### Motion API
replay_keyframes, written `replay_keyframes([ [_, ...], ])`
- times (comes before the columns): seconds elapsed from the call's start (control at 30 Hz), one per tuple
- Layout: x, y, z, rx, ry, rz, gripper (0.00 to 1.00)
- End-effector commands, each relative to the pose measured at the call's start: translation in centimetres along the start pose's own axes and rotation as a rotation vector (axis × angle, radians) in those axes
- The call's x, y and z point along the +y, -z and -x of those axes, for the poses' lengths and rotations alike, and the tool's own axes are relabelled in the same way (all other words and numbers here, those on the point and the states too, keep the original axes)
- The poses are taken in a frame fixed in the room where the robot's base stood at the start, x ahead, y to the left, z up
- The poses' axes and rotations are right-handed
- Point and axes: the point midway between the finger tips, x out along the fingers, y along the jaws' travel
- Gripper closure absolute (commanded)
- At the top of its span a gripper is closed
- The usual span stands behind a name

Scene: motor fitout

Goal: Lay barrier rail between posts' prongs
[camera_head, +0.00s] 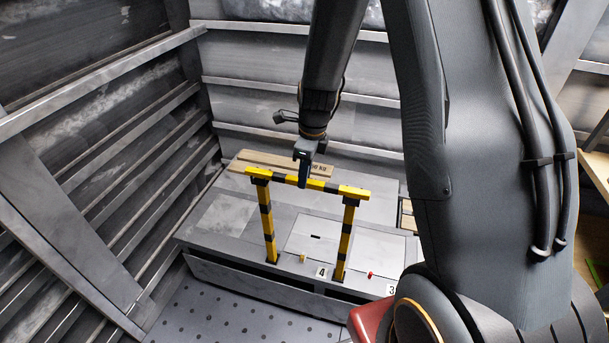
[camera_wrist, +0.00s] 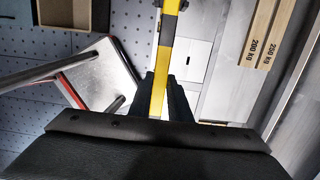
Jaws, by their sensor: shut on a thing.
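The yellow-and-black barrier rail (camera_head: 328,186) runs level across the tops of the two striped posts. The left post (camera_head: 266,225) and the right post (camera_head: 346,240) stand upright on the grey bench. My gripper (camera_head: 303,182) points down and is shut on the middle of the rail. In the wrist view the rail (camera_wrist: 163,65) runs up the picture from between my gripper's dark fingers (camera_wrist: 168,100). The rail's ends lie at the post tops; whether it sits fully between the prongs is too small to tell.
The grey bench (camera_head: 215,240) carries number tags, small yellow and red knobs and flat panels. Wooden bars marked with kg weights (camera_wrist: 262,35) lie behind the rail. Ribbed metal walls close in the left and back. A perforated floor (camera_head: 230,318) lies in front.

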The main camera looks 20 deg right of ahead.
Motion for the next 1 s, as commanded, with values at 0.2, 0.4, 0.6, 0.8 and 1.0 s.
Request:
replay_keyframes([
  [0.2,0.00,0.03,-0.25,0.000,0.000,0.000,1.00],
  [0.4,0.01,0.07,-0.53,0.000,-0.001,0.000,1.00],
  [0.6,0.01,0.10,-0.79,0.000,0.000,0.000,1.00],
  [0.8,0.00,0.10,-0.87,0.000,0.000,0.000,1.00],
  [1.0,0.00,0.10,-0.86,0.000,0.000,0.000,1.00],
])
